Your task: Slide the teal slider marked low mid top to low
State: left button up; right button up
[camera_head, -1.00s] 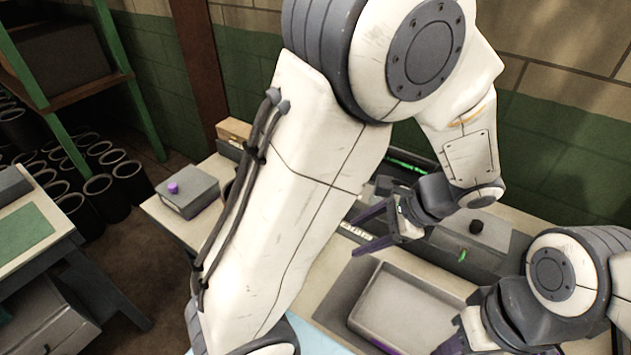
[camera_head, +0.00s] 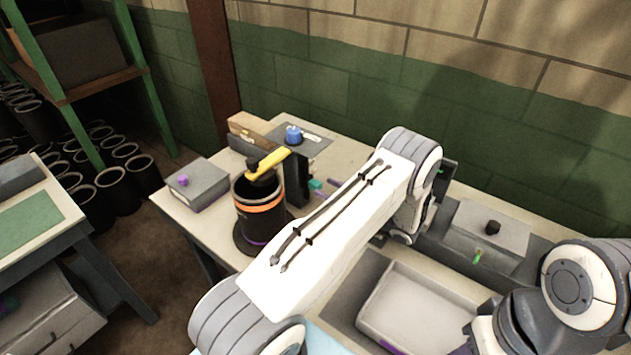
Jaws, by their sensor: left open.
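The teal slider (camera_head: 315,184) shows as a small teal knob beside a dark upright post (camera_head: 297,180), just right of the black canister. Its low, mid and top marks are too small to read. My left gripper (camera_head: 332,187) is mostly hidden behind my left arm. Its purple fingers show just right of the teal knob, open, and I cannot tell whether they touch it. My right gripper (camera_head: 472,338) is only partly in view at the lower right, and its fingers are not clear.
A black canister with an orange band (camera_head: 259,208) and a yellow-handled part on top stands left of the post. A grey box with a purple knob (camera_head: 198,185) is at the left. A grey tray (camera_head: 412,310) and a box with a black knob (camera_head: 487,240) are at the right.

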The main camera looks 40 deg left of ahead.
aim_at(320, 185)
pick_arm(q)
jog(key=a+p, duration=0.1)
jog(key=a, duration=0.4)
grip_shut()
jog(key=shift+d, duration=0.1)
dwell(1.3)
